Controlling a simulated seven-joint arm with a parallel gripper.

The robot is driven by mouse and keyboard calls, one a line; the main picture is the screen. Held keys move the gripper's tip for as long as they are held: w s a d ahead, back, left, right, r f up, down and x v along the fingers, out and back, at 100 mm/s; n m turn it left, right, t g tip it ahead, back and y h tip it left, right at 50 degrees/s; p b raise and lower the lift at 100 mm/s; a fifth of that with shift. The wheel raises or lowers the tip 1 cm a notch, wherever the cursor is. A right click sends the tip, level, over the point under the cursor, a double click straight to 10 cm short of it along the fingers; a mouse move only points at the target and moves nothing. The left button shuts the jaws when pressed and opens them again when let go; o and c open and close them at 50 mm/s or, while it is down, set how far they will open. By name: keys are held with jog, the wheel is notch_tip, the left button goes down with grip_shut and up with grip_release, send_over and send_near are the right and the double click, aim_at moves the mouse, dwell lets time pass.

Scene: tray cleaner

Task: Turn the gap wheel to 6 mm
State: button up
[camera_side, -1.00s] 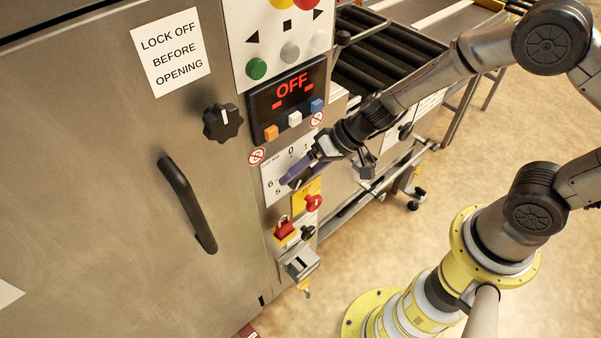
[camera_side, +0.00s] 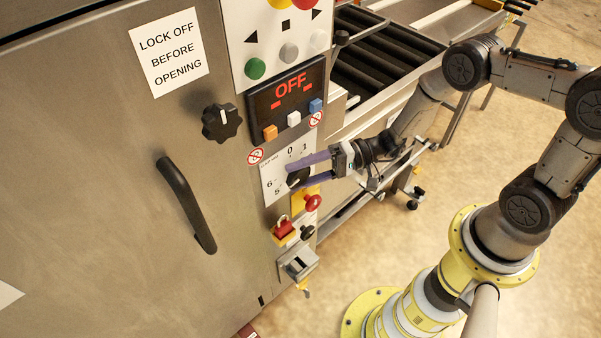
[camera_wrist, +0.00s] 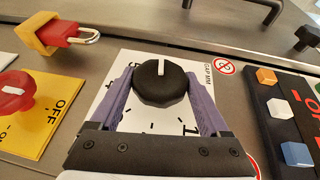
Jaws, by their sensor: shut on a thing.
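The gap wheel is a round black knob with a white pointer line; it shows in the wrist view (camera_wrist: 160,88) and partly, behind the fingers, in the side view (camera_side: 298,178). Its pointer points to the top of the wrist picture, away from my palm. The fingers hide some of the scale.
Close by are a display reading OFF (camera_side: 290,90) with coloured buttons under it, a red knob on a yellow plate (camera_side: 312,202), a red padlock (camera_side: 283,229) and a black knob (camera_side: 221,123). A door handle (camera_side: 187,204) is at left. Floor to the right is open.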

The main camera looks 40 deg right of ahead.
jog(key=shift+f+y, duration=0.1)
jog(key=shift+y, duration=0.4)
jog(key=shift+m, duration=0.3)
jog(key=o, duration=1.2)
jog(key=shift+d+t, duration=0.1)
jog(key=shift+t, duration=0.2)
jog(key=v, duration=1.3)
jog(key=shift+d+f, duration=0.1)
jog(key=shift+d, duration=0.25)
